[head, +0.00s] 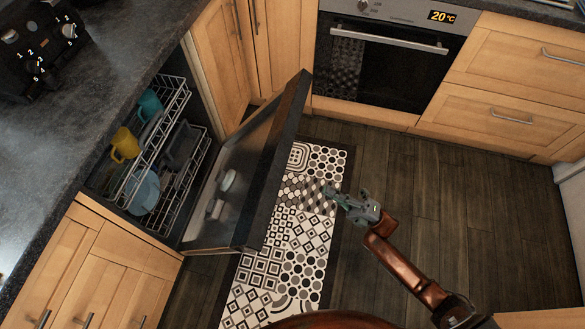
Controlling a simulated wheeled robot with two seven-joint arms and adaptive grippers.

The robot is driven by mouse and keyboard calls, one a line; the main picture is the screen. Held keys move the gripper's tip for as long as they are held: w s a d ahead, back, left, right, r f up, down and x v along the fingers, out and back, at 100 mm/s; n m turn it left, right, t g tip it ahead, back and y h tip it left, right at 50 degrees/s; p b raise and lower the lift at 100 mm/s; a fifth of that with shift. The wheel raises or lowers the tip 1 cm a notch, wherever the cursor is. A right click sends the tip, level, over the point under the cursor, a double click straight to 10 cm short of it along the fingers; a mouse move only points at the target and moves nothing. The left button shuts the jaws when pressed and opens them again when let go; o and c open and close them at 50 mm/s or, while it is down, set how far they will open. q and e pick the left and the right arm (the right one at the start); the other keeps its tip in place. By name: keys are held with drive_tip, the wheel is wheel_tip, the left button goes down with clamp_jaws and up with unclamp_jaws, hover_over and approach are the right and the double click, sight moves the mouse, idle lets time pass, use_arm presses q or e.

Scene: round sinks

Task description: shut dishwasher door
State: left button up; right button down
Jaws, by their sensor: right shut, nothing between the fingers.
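The dishwasher door (258,160) is partly open and tilted out from the dishwasher (176,160) on the left. Its inner face shows, with a pale detergent fitting on it. Two wire racks (175,150) hold a yellow cup, teal and light blue dishes, and stay inside the dishwasher. My right gripper (343,199) is shut and empty, to the right of the door's outer edge and apart from it, over the patterned mat. My left gripper is not in view.
A patterned mat (298,243) lies on the dark wood floor (450,190). An oven (385,60) stands at the back between wooden cabinets. A black toaster (40,45) sits on the dark counter (60,130). The floor at the right is clear.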

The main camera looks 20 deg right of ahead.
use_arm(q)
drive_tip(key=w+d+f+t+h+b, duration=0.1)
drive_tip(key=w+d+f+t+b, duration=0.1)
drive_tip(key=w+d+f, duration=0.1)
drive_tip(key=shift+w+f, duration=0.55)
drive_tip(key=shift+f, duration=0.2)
use_arm(e)
drive_tip(key=x, duration=1.3)
drive_tip(key=shift+a+r, duration=0.2)
drive_tip(key=shift+r, duration=0.05)
drive_tip(key=shift+w, duration=0.15)
